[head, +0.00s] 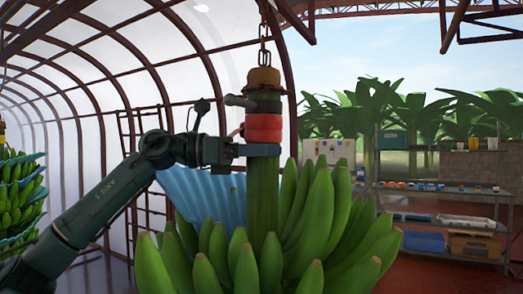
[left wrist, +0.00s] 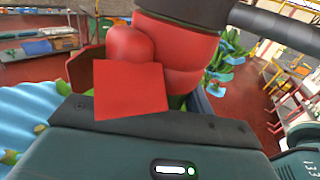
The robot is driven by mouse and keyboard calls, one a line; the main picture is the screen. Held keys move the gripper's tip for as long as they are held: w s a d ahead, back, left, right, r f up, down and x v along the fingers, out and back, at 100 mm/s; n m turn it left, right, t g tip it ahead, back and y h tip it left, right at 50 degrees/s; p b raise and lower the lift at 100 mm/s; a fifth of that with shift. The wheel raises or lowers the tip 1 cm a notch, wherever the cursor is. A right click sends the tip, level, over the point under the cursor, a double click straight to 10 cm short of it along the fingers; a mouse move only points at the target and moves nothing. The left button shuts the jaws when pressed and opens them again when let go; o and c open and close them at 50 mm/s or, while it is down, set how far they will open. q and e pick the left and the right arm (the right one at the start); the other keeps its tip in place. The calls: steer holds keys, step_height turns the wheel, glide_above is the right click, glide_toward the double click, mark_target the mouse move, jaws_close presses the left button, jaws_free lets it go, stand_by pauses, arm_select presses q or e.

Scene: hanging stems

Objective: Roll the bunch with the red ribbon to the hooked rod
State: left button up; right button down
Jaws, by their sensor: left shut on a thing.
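The bunch with the red ribbon (head: 262,128) hangs large and green in the middle of the head view. Its thick stem (head: 262,195) goes up to an orange-brown cap (head: 263,78) on a chain. My left gripper (head: 262,150) is shut on the stem just below the ribbon. In the left wrist view the ribbon (left wrist: 133,88), with a knot and a flat square tail, is close above the gripper body. The stem behind it is mostly hidden there. I cannot make out the hooked rod for certain. My right gripper is not in view.
A blue sheet (head: 200,195) lies behind the bunch on its left. Another bunch (head: 18,190) with blue layers hangs at the far left. Metal shelves (head: 440,190) with boxes and small items stand at the right. Reddish floor shows between.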

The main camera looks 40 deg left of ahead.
arm_select(q)
steer(key=shift+r, duration=0.15)
steer(key=o, duration=1.3)
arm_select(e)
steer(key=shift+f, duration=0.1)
arm_select(q)
steer(key=shift+o, duration=0.2)
steer(key=shift+s+a+f+b, duration=0.15)
steer(key=shift+s+f+b, duration=0.05)
steer(key=shift+b, duration=0.2)
steer(key=b+v, duration=0.3)
steer(key=v, duration=0.1)
steer(key=shift+f+b, duration=0.25)
steer(key=shift+b, duration=0.1)
steer(key=b+v, duration=0.1)
steer(key=v, duration=0.4)
steer(key=b+v, duration=0.1)
steer(key=v, duration=0.1)
steer(key=shift+s+a+r+b, duration=0.25)
steer(key=shift+s+r+b, duration=0.05)
steer(key=shift+s+a, duration=0.25)
steer(key=shift+s, duration=0.1)
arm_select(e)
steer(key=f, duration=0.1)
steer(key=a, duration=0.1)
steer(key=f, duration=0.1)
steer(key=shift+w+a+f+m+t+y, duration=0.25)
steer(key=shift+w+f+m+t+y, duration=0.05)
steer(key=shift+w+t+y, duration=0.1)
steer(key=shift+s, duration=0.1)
